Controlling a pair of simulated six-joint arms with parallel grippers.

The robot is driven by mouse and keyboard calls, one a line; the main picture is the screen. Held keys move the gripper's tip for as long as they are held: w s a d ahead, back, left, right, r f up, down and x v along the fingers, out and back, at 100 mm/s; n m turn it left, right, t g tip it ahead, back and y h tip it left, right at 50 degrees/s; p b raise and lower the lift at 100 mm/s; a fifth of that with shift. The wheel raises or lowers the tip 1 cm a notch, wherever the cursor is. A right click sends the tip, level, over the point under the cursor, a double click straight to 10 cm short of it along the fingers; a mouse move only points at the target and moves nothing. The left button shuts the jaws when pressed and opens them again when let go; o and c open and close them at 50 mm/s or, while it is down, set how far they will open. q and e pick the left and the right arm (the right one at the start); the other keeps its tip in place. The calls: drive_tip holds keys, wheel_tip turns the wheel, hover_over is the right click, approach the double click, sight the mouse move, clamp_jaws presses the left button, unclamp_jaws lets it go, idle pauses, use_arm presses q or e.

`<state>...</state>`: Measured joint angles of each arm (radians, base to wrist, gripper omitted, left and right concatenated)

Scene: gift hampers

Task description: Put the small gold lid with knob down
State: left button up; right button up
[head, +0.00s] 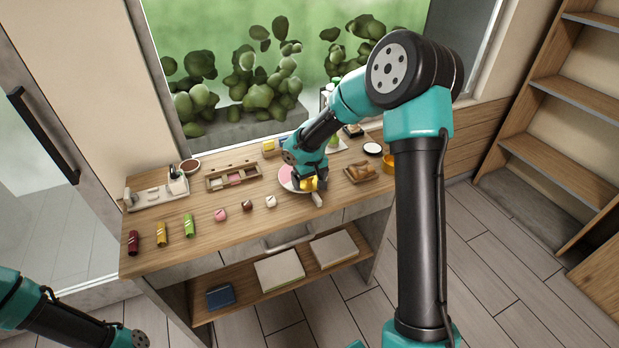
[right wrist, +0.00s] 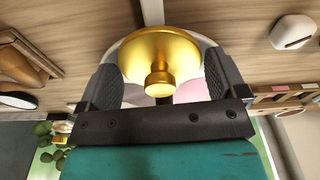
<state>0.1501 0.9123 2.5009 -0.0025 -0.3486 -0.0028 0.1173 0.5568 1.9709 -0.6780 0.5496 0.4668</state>
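The small gold lid with knob (right wrist: 160,58) is between the two fingers of my right gripper (right wrist: 163,85) in the right wrist view, its knob facing the camera. In the head view my right gripper (head: 311,183) holds the gold lid (head: 309,184) low over the right side of a round white plate with a pink top (head: 287,175). I cannot tell whether the lid touches anything below it. My left arm shows at the lower left of the head view, but its gripper is out of frame.
A wooden tray with brown items (head: 361,173) and a gold-orange pot (head: 389,162) stand right of the plate. A slotted wooden box (head: 234,175) is to the left. Several small sweets and colored rolls (head: 189,226) line the front.

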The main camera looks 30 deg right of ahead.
sight(312, 185)
drive_tip(key=shift+o, duration=0.7)
drive_tip(key=shift+r, duration=0.55)
wheel_tip(312, 185, up, 12)
drive_tip(key=s, duration=0.1)
drive_tip(key=shift+s, duration=0.2)
drive_tip(key=shift+f, duration=0.15)
